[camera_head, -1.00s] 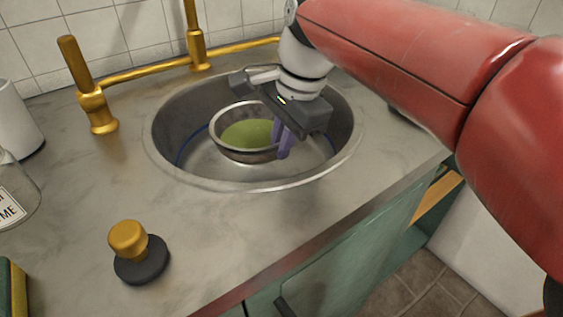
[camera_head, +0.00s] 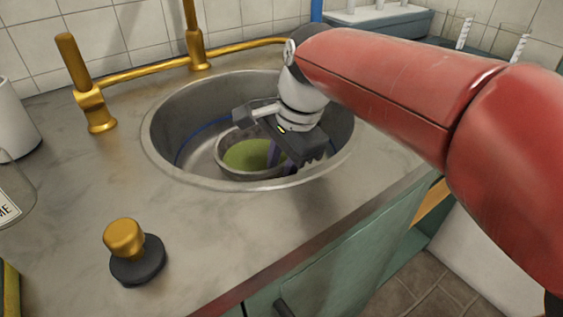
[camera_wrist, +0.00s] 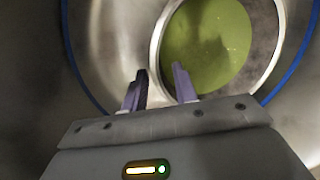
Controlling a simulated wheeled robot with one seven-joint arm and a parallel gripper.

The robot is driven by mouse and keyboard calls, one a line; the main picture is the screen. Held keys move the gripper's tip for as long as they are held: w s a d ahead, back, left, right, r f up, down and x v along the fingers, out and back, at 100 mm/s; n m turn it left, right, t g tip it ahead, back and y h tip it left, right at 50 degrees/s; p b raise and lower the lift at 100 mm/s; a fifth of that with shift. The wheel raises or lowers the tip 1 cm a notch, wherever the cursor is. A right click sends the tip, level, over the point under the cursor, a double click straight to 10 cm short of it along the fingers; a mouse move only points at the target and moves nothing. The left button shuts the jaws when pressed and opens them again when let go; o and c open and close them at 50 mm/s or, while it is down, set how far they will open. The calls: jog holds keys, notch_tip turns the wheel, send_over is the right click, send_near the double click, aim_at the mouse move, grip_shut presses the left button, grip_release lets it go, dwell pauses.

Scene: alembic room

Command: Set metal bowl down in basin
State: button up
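The metal bowl (camera_head: 228,153) sits low inside the round steel basin (camera_head: 165,166), in its front right part, with green liquid (camera_head: 251,154) in it. It looks nearly level; whether its base touches the basin floor is hidden. My gripper (camera_wrist: 160,70) points down at the bowl's rim. In the wrist view, its two purple fingers stand apart, with the bowl's rim (camera_wrist: 155,55) passing between them. The left finger is outside the bowl and the right one is on its inner side. In the head view my gripper (camera_head: 283,155) hides the bowl's right side.
A brass tap (camera_head: 195,50) and handle (camera_head: 85,85) stand behind the basin. A brass-knobbed black stopper (camera_head: 137,262) sits on the counter in front. Glassware (camera_head: 460,32) stands at the back right. The counter (camera_head: 75,180) left of the basin is mostly clear.

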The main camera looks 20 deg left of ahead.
jog(key=p+v, duration=0.1)
jog(key=v, duration=1.1)
jog(key=shift+r, duration=0.15)
